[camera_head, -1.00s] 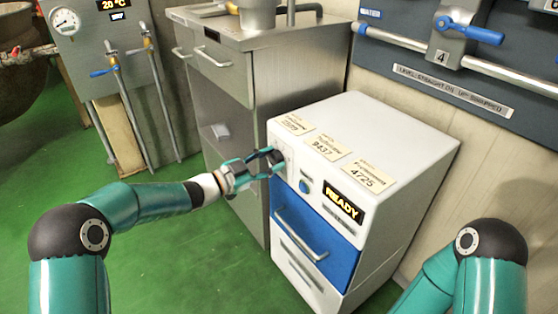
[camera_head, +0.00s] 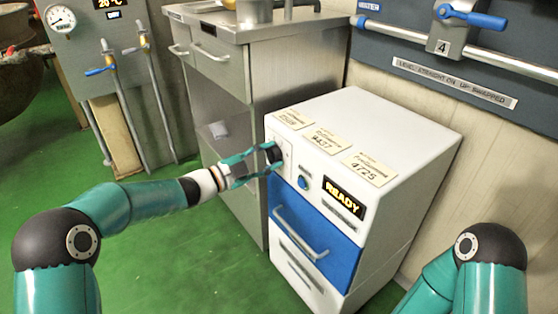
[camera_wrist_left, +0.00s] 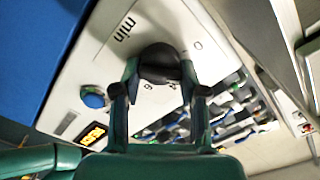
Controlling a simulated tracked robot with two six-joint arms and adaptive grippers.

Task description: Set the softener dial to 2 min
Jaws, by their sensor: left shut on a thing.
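The softener is the white cabinet (camera_head: 405,165) with a blue drawer and a lit READY display (camera_head: 344,198). Its dial (camera_wrist_left: 158,62) is a dark round knob on the upper left of the front panel. In the left wrist view, the word "min" and a few numbers, including a 0, show around it. My left gripper (camera_head: 272,160) has its fingers on both sides of the dial and is shut on it. I cannot read which number the dial points to. A blue round button (camera_head: 303,183) sits beside the dial. My right gripper is out of view.
Several paper notes with numbers (camera_head: 328,139) lie on the cabinet's top. A steel counter unit (camera_head: 235,95) stands close behind and left of it. A pipe with blue-handled valve (camera_head: 470,18) runs along the wall. The green floor (camera_head: 180,240) in front is clear.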

